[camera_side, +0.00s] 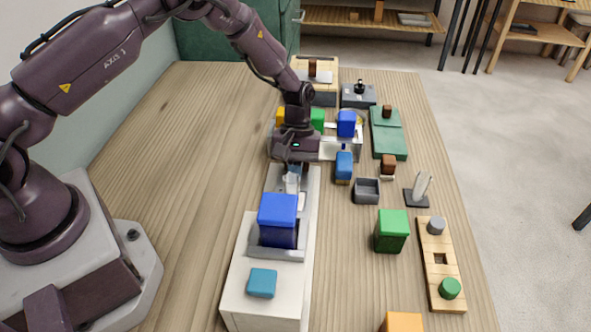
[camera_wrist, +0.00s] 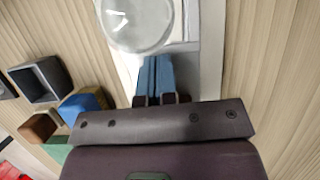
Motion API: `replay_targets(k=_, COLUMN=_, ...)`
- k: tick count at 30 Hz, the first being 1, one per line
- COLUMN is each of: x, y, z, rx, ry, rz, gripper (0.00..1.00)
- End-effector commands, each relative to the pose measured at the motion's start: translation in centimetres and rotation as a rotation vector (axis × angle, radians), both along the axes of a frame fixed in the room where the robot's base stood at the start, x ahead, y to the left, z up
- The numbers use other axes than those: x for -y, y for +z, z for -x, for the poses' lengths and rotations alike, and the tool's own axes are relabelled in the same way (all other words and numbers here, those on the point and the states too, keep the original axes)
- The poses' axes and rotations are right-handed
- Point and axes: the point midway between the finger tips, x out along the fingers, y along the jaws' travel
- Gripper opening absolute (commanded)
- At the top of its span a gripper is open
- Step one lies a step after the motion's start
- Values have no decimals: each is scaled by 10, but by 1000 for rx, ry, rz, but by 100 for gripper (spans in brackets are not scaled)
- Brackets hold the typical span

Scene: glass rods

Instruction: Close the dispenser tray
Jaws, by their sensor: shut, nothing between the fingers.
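The dispenser is a long white box (camera_side: 248,275) at the front middle of the table in the side view. A blue block in a grey holder and a light blue button (camera_side: 262,282) sit on its top. A lighter tray section (camera_side: 312,190) reaches back from it towards my gripper. My gripper (camera_side: 291,172) points down over the far end of this section, its fingers shut and empty. In the wrist view, the blue fingertips (camera_wrist: 155,75) are together over the pale tray (camera_wrist: 210,65). A clear round glass piece (camera_wrist: 138,20) lies just beyond them. Whether the fingers touch the tray is unclear.
Right of the tray stand a blue block (camera_side: 344,167), a small dark open box (camera_side: 366,191) and a green block (camera_side: 391,230). A wooden board with pegs (camera_side: 441,265) lies at the right edge. The table left of the dispenser is bare.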

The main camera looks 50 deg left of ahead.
Motion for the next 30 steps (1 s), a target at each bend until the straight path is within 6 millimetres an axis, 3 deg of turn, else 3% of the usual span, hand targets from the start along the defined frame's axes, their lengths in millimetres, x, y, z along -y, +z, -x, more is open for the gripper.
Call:
replay_targets(k=7, x=37, y=1, z=36, rx=-1, ry=-5, rz=2, gripper=0)
replay_targets(k=12, x=50, y=0, z=51, rx=-1, ry=-3, rz=-1, gripper=0)
replay_targets(k=24, x=51, y=1, z=51, rx=0, ry=-1, rz=0, gripper=0)
replay_targets(k=30, x=45, y=23, z=44, rx=5, ry=-1, rz=0, gripper=0)
